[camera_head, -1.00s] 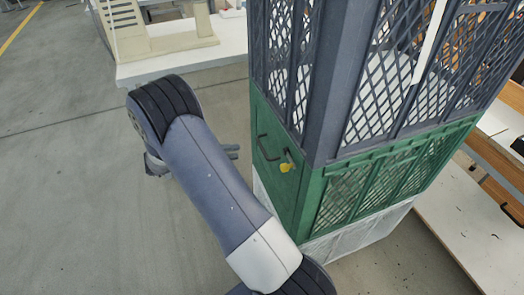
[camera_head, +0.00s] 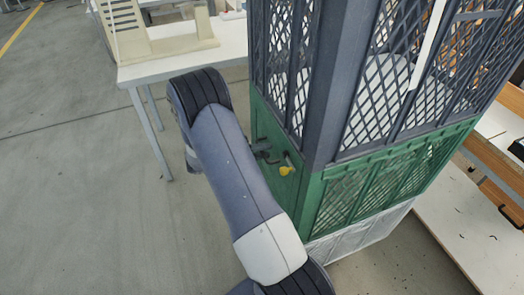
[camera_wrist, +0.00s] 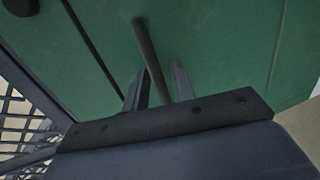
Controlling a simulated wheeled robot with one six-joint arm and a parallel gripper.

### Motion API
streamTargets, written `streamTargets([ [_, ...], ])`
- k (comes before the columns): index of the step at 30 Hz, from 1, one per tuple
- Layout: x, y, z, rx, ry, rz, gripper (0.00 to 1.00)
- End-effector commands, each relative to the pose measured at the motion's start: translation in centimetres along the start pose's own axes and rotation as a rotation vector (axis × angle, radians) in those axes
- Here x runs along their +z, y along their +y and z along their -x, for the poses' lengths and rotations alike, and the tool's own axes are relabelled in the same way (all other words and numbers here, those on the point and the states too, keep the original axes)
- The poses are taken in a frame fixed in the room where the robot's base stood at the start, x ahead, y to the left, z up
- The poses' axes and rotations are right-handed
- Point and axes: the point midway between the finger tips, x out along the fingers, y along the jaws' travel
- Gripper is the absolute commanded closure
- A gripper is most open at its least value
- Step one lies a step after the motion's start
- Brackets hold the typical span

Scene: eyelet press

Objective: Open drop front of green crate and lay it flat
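The green crate (camera_head: 375,185) sits mid-stack in the head view. Its front panel, green and upright, fills much of the wrist view (camera_wrist: 215,40). Gaps show between bar and fingers, so I see no firm grip.
A blue-grey mesh crate (camera_head: 333,80) with white contents stands on the green one. A white crate (camera_head: 358,240) is underneath. A white table (camera_head: 180,62) with beige equipment stands behind at left. A shelf (camera_head: 465,225) is at right. The floor at left is clear.

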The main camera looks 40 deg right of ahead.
Motion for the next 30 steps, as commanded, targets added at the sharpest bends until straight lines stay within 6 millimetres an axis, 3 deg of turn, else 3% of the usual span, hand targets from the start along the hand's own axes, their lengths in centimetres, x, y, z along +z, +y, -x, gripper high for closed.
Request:
streamTargets([
  [3, 0.0, -0.01, 0.02, 0.0, 0.0, 0.0, 0.76],
  [12, -0.01, -0.01, 0.05, 0.0, 0.0, 0.001, 1.0],
  [30, -0.01, -0.29, -0.18, 0.016, 0.001, 0.001, 1.0],
])
